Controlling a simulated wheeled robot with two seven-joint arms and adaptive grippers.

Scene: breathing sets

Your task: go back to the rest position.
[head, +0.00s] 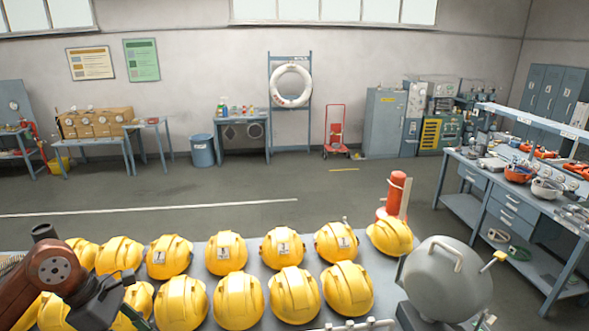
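My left arm comes in at the lower left, brown-red with a dark joint. Its black gripper (112,299) is over the left end of the table, in front of the yellow helmets. Its fingers are dark and partly cut off by the frame's lower edge, so I cannot tell whether they are open or shut, or whether they hold anything. My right gripper is not in view.
Several yellow helmets (238,300) stand in two rows on the grey table (205,262). A rounded grey device (446,277) with a handle stands at its right end, near a red cylinder (396,192). A workbench (512,215) is at right.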

